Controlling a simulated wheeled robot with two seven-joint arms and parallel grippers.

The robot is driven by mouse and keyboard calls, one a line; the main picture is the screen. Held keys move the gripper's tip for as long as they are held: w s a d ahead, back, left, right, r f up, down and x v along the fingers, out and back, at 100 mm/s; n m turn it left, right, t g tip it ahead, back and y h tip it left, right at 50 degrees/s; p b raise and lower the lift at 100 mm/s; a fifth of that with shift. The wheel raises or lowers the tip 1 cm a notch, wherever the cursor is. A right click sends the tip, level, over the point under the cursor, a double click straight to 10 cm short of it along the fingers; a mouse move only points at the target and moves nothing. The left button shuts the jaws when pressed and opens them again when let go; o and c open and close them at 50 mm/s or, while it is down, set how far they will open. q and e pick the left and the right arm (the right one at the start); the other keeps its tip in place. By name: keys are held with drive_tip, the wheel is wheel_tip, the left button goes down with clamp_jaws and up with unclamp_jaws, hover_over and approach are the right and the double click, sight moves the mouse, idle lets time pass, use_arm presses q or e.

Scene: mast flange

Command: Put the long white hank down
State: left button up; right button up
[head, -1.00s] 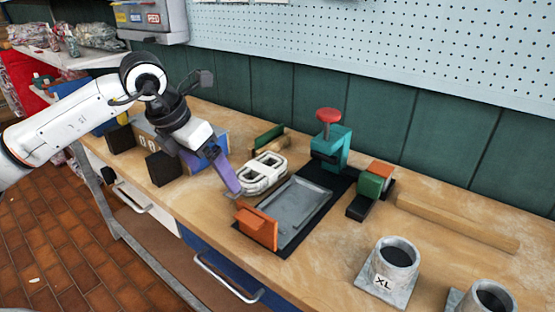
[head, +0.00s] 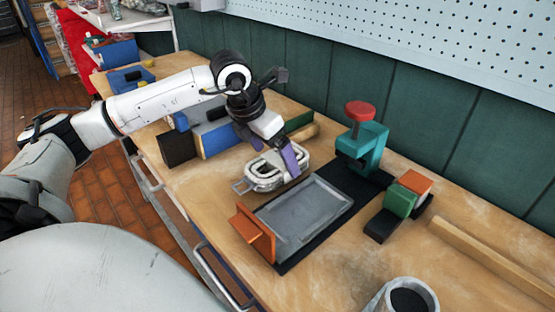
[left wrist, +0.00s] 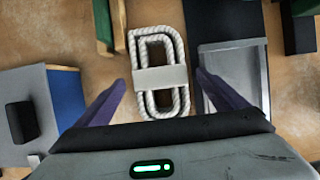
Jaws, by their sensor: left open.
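The long white hank (head: 278,170) is a coiled white rope with a pale band around its middle. It lies on the wooden bench just left of the grey tray. In the left wrist view the hank (left wrist: 141,50) lies between and beyond the fingertips, with space on both sides. My left gripper (head: 277,156) has purple fingers and hangs over the hank in the head view. In the left wrist view the gripper (left wrist: 160,85) is open and holds nothing. My right gripper is not in view.
A grey tray (head: 262,215) on a black mat, with an orange block (head: 254,235), sits right of the hank. A teal press with a red knob (head: 361,112) stands behind. A blue-sided box (head: 217,138) is at left. Green and wooden blocks (head: 301,124) lie behind.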

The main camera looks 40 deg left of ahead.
sight(278, 160)
use_arm(q)
drive_tip(key=x, duration=0.3)
drive_tip(key=shift+w+f, duration=0.1)
drive_tip(key=c, duration=1.2)
drive_tip(key=shift+c, duration=0.2)
